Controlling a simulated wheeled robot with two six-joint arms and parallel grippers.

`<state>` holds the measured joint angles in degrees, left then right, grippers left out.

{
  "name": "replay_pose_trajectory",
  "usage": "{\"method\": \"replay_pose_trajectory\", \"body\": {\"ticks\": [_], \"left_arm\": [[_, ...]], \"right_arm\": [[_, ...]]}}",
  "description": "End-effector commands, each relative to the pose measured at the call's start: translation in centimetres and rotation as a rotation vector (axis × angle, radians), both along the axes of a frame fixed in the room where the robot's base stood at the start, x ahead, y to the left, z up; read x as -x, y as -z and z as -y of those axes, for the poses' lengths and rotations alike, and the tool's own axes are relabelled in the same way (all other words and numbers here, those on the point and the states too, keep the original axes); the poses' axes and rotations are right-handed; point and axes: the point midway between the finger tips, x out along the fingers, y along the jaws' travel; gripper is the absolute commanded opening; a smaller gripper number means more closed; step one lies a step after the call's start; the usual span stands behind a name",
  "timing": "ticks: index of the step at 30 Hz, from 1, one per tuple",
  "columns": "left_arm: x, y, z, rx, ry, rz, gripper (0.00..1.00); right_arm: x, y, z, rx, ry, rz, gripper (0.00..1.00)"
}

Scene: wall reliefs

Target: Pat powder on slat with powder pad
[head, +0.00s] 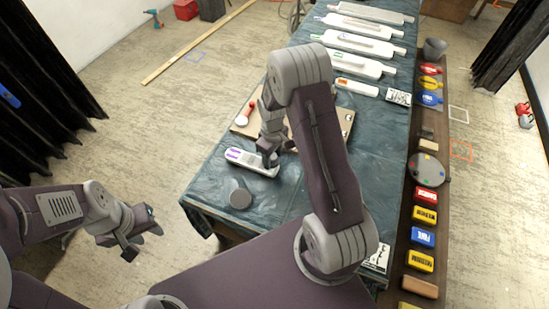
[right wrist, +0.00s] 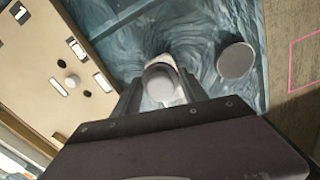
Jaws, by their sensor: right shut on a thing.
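A white slat (head: 236,157) with purple marks lies on the blue-green cloth of the table, below my right gripper (head: 268,158). My right gripper is shut on a pale rounded thing, apparently the powder pad (right wrist: 160,84), which shows between the fingers in the right wrist view. The gripper mostly hides the pad in the head view. I cannot tell whether the pad touches the slat. A flat grey disc (head: 241,198) lies on the cloth nearer to me; it also shows in the right wrist view (right wrist: 236,60). My left gripper (head: 138,234) is open and empty, left of the table.
A tan board (head: 240,128) with cut-outs and small parts lies just behind the slat. Several white panels (head: 352,46) lie at the table's far end. A side shelf on the right holds a palette (head: 429,169) and coloured blocks (head: 424,237). Cloth around the disc is clear.

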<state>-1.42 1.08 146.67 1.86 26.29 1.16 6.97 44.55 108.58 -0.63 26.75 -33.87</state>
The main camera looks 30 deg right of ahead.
Motion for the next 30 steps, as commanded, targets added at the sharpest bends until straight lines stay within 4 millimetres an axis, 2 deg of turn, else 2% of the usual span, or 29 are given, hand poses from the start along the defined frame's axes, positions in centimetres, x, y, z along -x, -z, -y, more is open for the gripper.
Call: {"method": "replay_pose_trajectory", "body": {"ticks": [1,12,30], "left_arm": [[0.0,-0.8,0.0,0.0,0.0,0.0,0.36],[0.0,-3.5,0.0,0.0,0.0,0.0,0.36],[0.0,-3.6,0.0,0.0,0.0,0.0,0.36]], "right_arm": [[-0.1,-0.9,-0.1,0.0,0.0,0.001,0.18],[-0.4,-4.0,-0.6,0.0,0.001,0.0,0.18],[-0.4,-4.1,-0.7,0.0,0.002,0.0,0.18]]}}
